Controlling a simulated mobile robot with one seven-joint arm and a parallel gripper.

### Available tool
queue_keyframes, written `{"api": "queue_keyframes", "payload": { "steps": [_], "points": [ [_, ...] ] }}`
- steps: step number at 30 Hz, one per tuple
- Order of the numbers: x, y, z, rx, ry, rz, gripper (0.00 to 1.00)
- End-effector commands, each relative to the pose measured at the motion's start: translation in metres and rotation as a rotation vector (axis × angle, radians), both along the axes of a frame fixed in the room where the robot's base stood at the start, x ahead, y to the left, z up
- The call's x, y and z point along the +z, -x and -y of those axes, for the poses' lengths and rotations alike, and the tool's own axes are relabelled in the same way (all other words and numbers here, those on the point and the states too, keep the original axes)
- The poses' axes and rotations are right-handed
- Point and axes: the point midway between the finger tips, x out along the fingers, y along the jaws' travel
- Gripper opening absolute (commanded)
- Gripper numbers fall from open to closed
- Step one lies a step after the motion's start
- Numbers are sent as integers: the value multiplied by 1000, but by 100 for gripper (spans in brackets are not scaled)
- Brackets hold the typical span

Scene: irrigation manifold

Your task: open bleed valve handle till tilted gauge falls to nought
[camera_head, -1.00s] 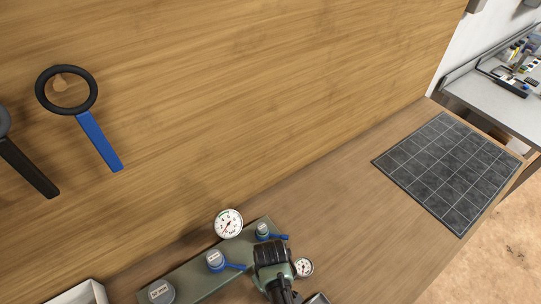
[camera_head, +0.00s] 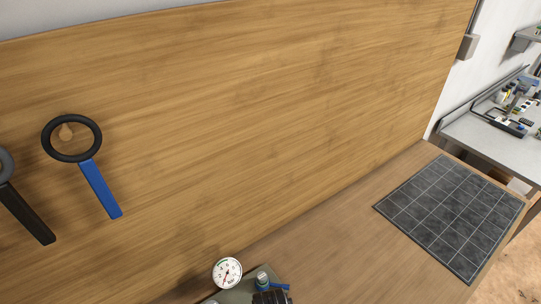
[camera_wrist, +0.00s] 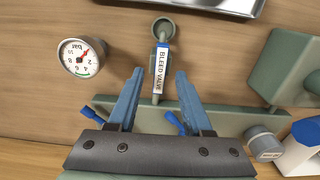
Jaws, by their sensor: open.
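The bleed valve handle (camera_wrist: 161,70) is a slim bar with a white "BLEED VALVE" label and blue edging, in the wrist view. It runs down from a round grey-green fitting (camera_wrist: 163,28). My gripper (camera_wrist: 159,73) is open, its two blue fingers either side of the handle with a visible gap on each side. A white round gauge (camera_wrist: 80,57) sits left of the fingers, its dial turned in the picture; its red needle points up and right, exact reading unclear. In the head view a gauge (camera_head: 227,273) stands at the bottom edge, needle toward lower left.
The green manifold (camera_wrist: 232,122) runs behind my fingers, with blue levers (camera_wrist: 175,122) partly hidden. A green block (camera_wrist: 285,68) stands at right. A metal tray (camera_wrist: 225,5) is at the top. A dark gridded mat (camera_head: 450,215) lies right on the bench; ring-headed tools (camera_head: 100,190) hang on the board.

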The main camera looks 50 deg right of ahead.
Motion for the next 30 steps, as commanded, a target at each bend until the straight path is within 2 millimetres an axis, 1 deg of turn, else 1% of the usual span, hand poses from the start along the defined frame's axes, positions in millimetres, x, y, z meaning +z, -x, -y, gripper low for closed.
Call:
{"api": "queue_keyframes", "payload": {
  "steps": [12,18,23,30],
  "points": [
    [77,-1,1,0,3,5,50],
    [105,-1,1,0,2,5,50],
    [114,0,0,0,0,2,50],
    [115,0,0,1,0,2,50]
  ]
}}
